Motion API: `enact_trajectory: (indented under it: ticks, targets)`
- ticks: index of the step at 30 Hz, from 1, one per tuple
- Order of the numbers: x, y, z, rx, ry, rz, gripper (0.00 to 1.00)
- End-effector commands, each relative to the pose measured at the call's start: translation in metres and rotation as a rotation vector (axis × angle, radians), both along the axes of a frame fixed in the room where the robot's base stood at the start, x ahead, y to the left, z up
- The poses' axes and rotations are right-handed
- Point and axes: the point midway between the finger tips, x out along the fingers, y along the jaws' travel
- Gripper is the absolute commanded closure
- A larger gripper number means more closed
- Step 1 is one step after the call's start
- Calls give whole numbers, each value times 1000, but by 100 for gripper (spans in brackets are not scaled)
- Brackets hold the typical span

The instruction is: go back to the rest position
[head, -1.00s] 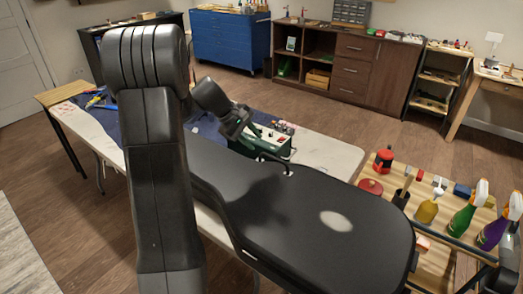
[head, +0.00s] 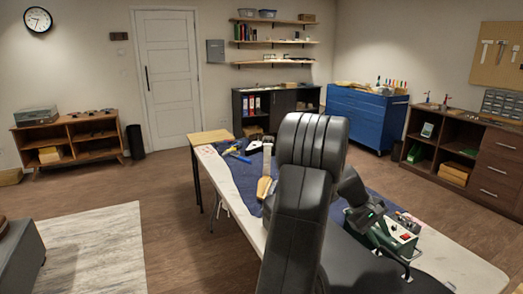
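My gripper (head: 365,219) shows in the head view at the right of my large black arm link, above the work table. Its fingers are dark and small, and I cannot tell whether they are open or shut. I see nothing clearly held in it.
The long work table (head: 455,260) bears a dark blue mat (head: 245,191), blue and yellow tools (head: 236,150) and a guitar neck (head: 266,172). A blue cabinet (head: 360,118) and brown shelves (head: 455,150) stand behind.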

Motion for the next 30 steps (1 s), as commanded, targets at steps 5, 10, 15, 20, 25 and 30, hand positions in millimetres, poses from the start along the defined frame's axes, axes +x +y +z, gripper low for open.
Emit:
enact_trajectory:
  ticks: [5,10,15,20,25,30]
  targets:
    - [-8,-19,-30,3,5,-3,67]
    - [-12,-32,-51,4,3,-2,67]
    - [-13,-39,-61,4,3,0,67]
    - [-14,-41,-64,4,2,-1,67]
    - [-14,-41,-63,3,2,-1,67]
    - [-14,-39,-60,6,-3,-4,67]
